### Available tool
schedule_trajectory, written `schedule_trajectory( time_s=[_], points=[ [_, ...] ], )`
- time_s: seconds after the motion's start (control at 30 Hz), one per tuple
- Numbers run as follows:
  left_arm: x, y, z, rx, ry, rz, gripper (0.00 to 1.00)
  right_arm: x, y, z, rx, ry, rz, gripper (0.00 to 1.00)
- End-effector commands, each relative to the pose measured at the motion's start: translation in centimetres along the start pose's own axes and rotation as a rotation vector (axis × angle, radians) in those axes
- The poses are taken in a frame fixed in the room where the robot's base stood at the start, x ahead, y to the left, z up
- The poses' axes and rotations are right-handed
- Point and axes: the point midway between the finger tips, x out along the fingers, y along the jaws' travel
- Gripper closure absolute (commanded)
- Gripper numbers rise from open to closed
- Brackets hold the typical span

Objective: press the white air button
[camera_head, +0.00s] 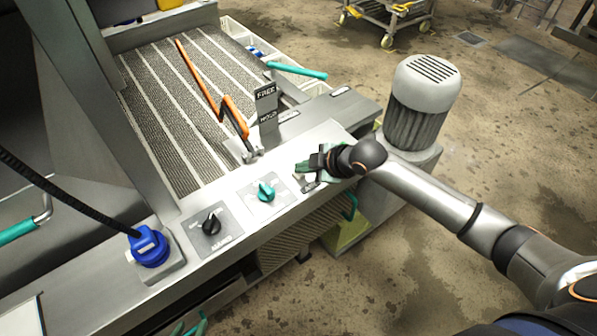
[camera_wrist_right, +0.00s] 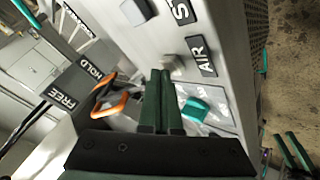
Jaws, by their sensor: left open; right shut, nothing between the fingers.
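The white air button shows in the right wrist view as a small pale block (camera_wrist_right: 173,66) beside the black AIR label (camera_wrist_right: 201,56) on the steel panel. My right gripper (camera_head: 308,166) is over the panel's right part in the head view and hides much of that area. In the wrist view its two dark green fingers (camera_wrist_right: 160,74) are shut together and empty. Their tips appear right at the button's edge; I cannot tell whether they touch it. My left gripper (camera_head: 190,328) is open at the bottom edge of the head view, low in front of the panel.
The panel carries a teal knob (camera_head: 265,191), a black knob (camera_head: 211,224) and a blue plug (camera_head: 149,247). An orange-handled lever (camera_head: 235,117) stands by the FREE/HOLD plate (camera_head: 266,106). A grey motor (camera_head: 420,100) stands to the right. Open floor lies in front.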

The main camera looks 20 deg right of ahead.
Motion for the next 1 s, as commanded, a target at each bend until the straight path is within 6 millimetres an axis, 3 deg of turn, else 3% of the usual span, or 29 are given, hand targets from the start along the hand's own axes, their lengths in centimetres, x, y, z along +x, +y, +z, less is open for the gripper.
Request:
schedule_trajectory(
  time_s=[0.7,1.0],
  points=[
    [0.1,0.0,0.1,0.0,0.0,0.0,0.5,0.4,-0.4,0.3,0.0,-0.002,-0.003,1.0],
    [-0.9,0.1,-1.0,0.0,0.0,0.0,0.5,-0.6,0.3,-0.3,0.0,-0.002,-0.002,1.0]
  ],
)
